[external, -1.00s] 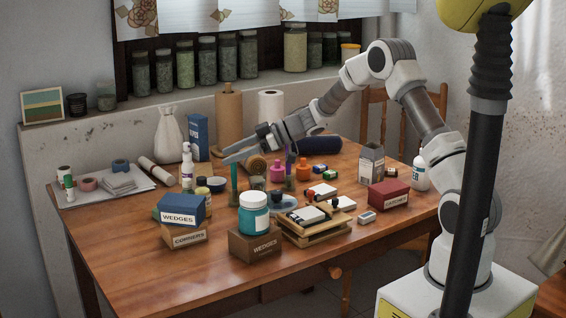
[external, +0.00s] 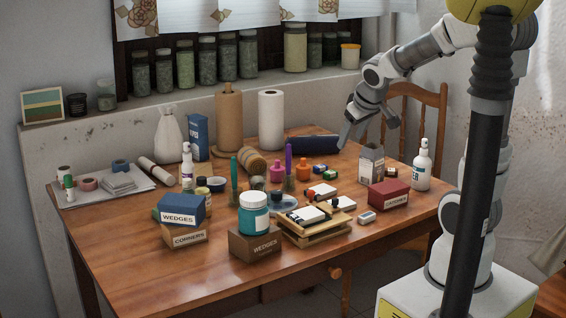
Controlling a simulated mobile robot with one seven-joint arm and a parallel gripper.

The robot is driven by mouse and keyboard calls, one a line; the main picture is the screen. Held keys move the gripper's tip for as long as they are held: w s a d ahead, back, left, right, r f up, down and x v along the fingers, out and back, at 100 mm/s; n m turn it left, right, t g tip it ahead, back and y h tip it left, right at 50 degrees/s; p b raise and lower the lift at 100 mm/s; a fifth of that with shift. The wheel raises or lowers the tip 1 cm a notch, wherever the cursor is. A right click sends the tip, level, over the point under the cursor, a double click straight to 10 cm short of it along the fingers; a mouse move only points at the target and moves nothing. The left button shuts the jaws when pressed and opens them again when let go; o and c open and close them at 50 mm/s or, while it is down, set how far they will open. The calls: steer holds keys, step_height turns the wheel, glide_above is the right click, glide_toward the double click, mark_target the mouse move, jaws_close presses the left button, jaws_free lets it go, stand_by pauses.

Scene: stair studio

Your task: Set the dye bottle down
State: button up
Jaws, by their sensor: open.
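No bottle is in my gripper (external: 368,134), which is open and empty above the back right of the table, with its fingers spread. I cannot tell which is the dye bottle. My gripper is apart from all of these, to the right of and behind them.
A red box (external: 389,194) and a white spray bottle (external: 422,168) are at the right. The front left tabletop (external: 130,260) is clear.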

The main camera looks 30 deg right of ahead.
steer(key=s+a+r+y, duration=0.1)
steer(key=s+a, duration=0.1)
steer(key=s, duration=0.6)
steer(key=s+a+r+m+g+y, duration=0.1)
steer(key=s+r, duration=0.1)
steer(key=s, duration=0.7)
steer(key=shift+a, duration=0.35)
step_height(320, 180, up, 13)
steer(key=p, duration=1.2)
steer(key=shift+f+p, duration=0.2)
steer(key=shift+p, duration=0.1)
